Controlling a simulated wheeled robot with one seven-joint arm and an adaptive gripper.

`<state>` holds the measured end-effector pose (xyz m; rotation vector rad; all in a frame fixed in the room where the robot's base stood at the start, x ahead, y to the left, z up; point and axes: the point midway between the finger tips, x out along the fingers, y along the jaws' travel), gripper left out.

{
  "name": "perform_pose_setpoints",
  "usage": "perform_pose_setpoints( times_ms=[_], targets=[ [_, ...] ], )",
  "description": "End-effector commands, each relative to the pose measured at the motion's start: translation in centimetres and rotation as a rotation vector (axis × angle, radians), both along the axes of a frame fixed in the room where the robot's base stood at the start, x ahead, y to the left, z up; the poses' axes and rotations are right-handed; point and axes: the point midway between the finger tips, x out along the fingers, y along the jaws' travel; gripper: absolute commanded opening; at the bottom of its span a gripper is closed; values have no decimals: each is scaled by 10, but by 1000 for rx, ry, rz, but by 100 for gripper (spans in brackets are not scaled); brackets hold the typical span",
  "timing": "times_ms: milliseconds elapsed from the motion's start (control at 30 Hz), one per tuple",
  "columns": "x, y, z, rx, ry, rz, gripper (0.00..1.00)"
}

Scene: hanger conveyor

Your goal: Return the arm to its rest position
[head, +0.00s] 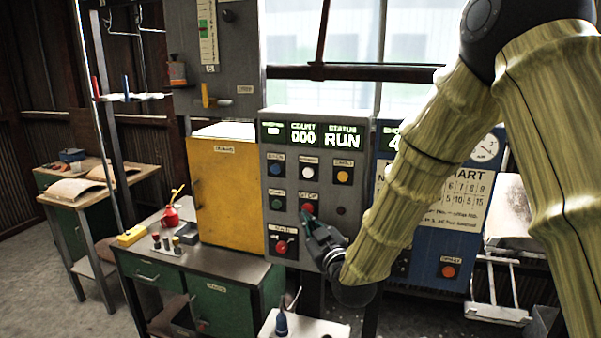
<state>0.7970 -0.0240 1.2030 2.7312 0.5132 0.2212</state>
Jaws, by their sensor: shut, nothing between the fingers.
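My arm comes in from the upper right and bends down to the left across the picture. My gripper (309,219) is at the front of a grey control panel (322,178), just below a red button in its middle row. The fingers are small and dark here, shut with nothing between them. I cannot tell whether they touch the panel. The panel's display (312,135) reads COUNT 000 and STATUS RUN.
A yellow cabinet (224,190) stands left of the panel on a green workbench (215,265) with a red oil can (170,217). A blue panel (440,225) stands behind my arm. A small white table (300,327) is in front. Open floor lies at the lower left.

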Motion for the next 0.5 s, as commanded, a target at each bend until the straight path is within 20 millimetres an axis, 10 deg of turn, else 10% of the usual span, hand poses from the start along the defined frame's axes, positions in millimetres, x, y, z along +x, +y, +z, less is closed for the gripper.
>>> perform_pose_setpoints(
  times_ms=[500],
  targets=[
    [-101,-77,-275,28,654,-141,0]
  ],
)
